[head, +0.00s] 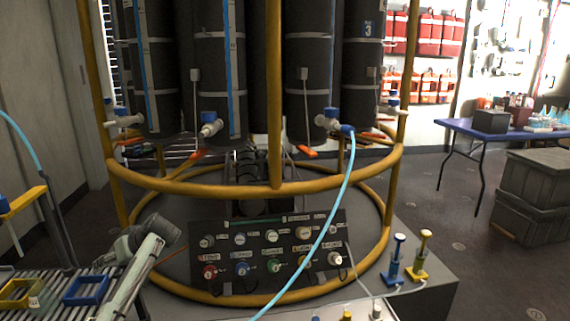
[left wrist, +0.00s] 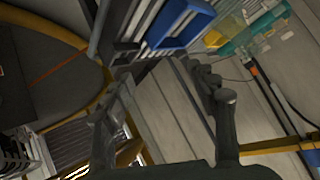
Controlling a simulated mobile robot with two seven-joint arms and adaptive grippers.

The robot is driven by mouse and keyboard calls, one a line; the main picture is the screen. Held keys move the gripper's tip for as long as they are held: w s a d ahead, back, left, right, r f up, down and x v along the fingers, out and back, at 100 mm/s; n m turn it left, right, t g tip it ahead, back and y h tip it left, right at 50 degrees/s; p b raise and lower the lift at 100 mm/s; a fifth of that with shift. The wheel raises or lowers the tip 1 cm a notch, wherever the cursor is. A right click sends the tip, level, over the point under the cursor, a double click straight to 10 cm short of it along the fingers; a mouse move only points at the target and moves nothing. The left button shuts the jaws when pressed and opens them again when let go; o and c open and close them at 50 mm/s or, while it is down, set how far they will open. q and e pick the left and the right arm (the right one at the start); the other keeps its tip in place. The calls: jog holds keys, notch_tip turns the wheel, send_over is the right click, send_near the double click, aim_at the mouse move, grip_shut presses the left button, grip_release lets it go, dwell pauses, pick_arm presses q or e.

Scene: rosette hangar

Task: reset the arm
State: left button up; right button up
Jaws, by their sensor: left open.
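My left arm comes in at the lower left of the head view, its pale link rising from the bottom edge. My left gripper (head: 160,232) is the dark grey part at its upper end, in front of the yellow ring frame. In the left wrist view my left gripper (left wrist: 165,108) shows its two dark fingers spread wide apart with nothing between them. My right gripper is in neither view.
A yellow tubular frame (head: 275,188) surrounds tall dark cylinders. A knob panel (head: 268,258) stands low in front, crossed by a light-blue hose (head: 325,225). Yellow and blue trays (head: 86,290) lie on the slatted surface near my left arm. A blue table (head: 480,130) stands right.

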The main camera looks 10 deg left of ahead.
pick_arm(q)
jog(key=w+d+r+m+t+h, duration=0.2)
jog(key=w+d+m+t+h, duration=0.5)
jog(key=w+d+m+t, duration=0.7)
jog(key=s+d+f+g, duration=0.1)
jog(key=s+f+g, duration=0.2)
jog(key=s+f, duration=0.45)
jog(key=s+d+f+g, duration=0.25)
jog(key=s+f, duration=0.25)
jog(key=f, duration=0.6)
jog(key=s+f+g, duration=0.4)
jog(key=s+f, duration=0.3)
jog(key=f, duration=0.3)
jog(key=s+d+f+g, duration=0.1)
jog(key=s+f, duration=0.4)
jog(key=s, duration=0.5)
jog(key=s+d+f+g+h, duration=0.1)
jog(key=s+f, duration=0.4)
jog(key=s, duration=0.5)
jog(key=s+d+f+g+h, duration=0.1)
jog(key=s+d+f, duration=0.3)
jog(key=s, duration=0.6)
jog(key=shift+s+f+n+g, duration=0.2)
jog(key=shift+f+n+g, duration=0.1)
jog(key=shift+f+g, duration=0.35)
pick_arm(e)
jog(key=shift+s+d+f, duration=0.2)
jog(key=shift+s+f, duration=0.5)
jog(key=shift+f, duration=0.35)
